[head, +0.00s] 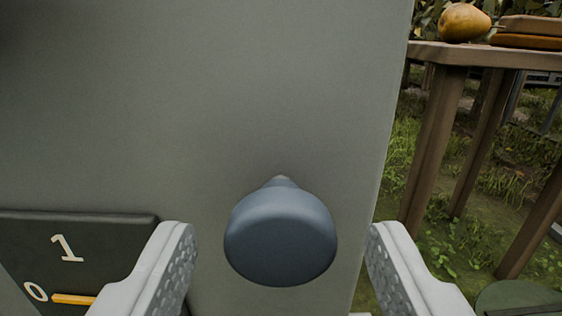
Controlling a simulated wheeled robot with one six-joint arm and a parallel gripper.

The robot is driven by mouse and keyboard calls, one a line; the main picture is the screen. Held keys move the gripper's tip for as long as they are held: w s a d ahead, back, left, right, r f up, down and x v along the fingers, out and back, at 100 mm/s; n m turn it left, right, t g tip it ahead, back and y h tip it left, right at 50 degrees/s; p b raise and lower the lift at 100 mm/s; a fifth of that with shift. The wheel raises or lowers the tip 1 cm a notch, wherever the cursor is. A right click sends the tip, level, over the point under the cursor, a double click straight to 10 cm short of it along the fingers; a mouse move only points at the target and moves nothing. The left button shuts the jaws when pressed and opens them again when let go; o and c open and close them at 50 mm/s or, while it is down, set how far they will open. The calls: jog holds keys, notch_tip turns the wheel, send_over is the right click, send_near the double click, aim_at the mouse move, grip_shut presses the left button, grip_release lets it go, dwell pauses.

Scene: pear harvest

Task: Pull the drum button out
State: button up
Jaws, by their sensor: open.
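The drum button (280,240) is a blue-grey round knob on a short narrow stem. It stands out from the flat grey panel (230,90) in the lower middle of the head view. My gripper (278,262) is open, with one pale, dimpled finger to the left of the knob and one to the right. A gap shows between the knob and each finger, so neither touches it. The lower ends of the fingers are cut off by the picture's bottom edge.
A dark plate (100,235) marked 1 and 0, with an orange bar, is on the panel at lower left. The panel ends to the right of the knob. Beyond it, a wooden table (440,130) bearing a yellow pear (464,22) stands on grass.

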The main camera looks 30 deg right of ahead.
aim_at(279, 248)
jog(key=shift+x, duration=1.55)
